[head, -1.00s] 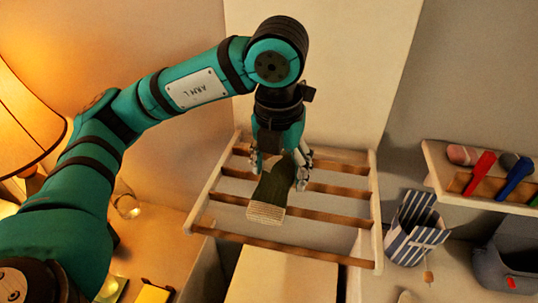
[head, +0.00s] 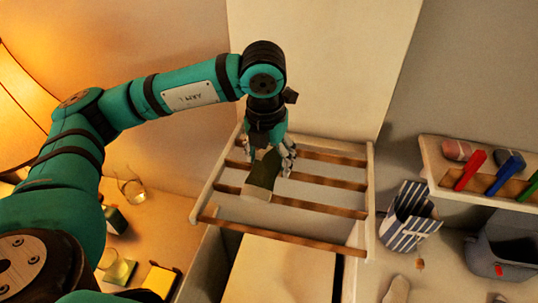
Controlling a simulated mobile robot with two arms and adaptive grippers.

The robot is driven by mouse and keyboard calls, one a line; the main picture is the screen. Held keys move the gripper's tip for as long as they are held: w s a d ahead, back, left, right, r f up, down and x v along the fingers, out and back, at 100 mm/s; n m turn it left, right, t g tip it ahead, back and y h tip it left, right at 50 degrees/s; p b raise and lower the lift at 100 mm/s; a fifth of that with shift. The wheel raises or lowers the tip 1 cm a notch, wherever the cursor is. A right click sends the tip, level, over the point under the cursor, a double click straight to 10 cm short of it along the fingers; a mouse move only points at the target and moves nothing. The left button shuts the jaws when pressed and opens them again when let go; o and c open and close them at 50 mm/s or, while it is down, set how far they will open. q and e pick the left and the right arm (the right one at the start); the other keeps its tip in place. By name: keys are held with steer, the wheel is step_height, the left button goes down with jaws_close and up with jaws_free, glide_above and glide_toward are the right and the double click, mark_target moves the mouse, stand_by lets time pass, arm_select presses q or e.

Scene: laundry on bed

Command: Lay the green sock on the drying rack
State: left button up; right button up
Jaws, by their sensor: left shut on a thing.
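The green sock (head: 265,172) is dark green with a pale ribbed end that points toward the front. My left gripper (head: 270,160) is shut on it over the left part of the wooden drying rack (head: 317,206). The sock is at the rack's slats; I cannot tell whether it rests on them or hangs just above. Part of the sock is hidden by the fingers. My right gripper is not in view.
A striped bag (head: 405,217) stands right of the rack. A shelf (head: 430,160) with coloured pegs and rolled socks is at the right, above a grey basket (head: 490,250). Glasses (head: 130,188) and a yellow block (head: 160,280) are at the left. The rack's right half is clear.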

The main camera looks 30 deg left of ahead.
mark_target(266, 165)
arm_select(q)
steer(key=o, duration=0.5)
steer(key=shift+f, duration=0.15)
steer(key=shift+c, duration=0.2)
steer(key=o, duration=0.5)
steer(key=shift+c, duration=0.2)
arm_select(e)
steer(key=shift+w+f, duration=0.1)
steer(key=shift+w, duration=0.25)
arm_select(q)
steer(key=shift+r, duration=0.45)
steer(key=r, duration=0.3)
steer(key=s+r+b, duration=0.1)
steer(key=r, duration=0.7)
steer(key=shift+s+r+b, duration=0.2)
steer(key=shift+s+b, duration=0.05)
steer(key=shift+b, duration=0.15)
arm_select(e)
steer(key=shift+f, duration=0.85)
